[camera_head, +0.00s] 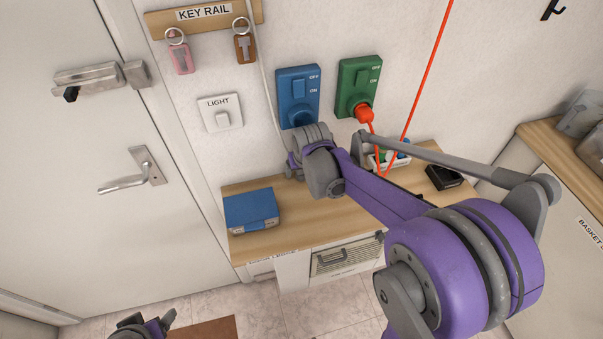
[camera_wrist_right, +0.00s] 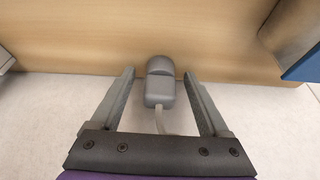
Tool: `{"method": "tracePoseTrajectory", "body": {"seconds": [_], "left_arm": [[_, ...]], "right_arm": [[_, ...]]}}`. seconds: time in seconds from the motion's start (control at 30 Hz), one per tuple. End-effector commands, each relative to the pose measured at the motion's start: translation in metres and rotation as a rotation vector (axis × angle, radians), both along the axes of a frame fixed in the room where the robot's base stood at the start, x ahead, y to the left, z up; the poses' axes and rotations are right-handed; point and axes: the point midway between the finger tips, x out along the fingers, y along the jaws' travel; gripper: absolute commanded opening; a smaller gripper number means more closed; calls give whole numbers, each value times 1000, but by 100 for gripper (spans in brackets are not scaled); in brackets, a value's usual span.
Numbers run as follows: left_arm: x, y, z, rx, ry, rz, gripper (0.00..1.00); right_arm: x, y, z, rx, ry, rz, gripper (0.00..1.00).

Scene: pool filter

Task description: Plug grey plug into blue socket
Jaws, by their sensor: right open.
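The blue socket (camera_head: 298,97) is on the wall left of the green socket. It has a switch above and a round outlet at its lower end, partly hidden by my right wrist. The grey plug (camera_wrist_right: 159,84) shows in the right wrist view, with a pale cord running from it toward my palm. My right gripper (camera_wrist_right: 158,76) is open, with one finger on each side of the plug and visible gaps. In the head view my right arm hides the plug. My left gripper (camera_head: 146,326) is at the bottom left edge, its fingers unclear.
An orange plug (camera_head: 364,113) with an orange cord is in the green socket (camera_head: 358,86). A blue box (camera_head: 251,209) and a small black box (camera_head: 443,177) are on the wooden counter (camera_head: 300,222). A light switch (camera_head: 220,114) is on the wall.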

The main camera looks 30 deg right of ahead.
Motion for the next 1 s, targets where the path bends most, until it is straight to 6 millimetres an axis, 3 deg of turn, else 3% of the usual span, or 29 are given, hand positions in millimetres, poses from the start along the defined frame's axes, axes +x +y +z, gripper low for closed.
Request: {"method": "tracePoseTrajectory", "body": {"seconds": [0.1,0.53,1.0], "left_arm": [[0,0,0,0,0,0,77],[0,0,0,0,0,0,77],[0,0,1,0,0,0,77]], "right_arm": [[0,0,0,0,0,0,79],[0,0,1,0,0,0,1],[0,0,8,0,0,0,0]]}}
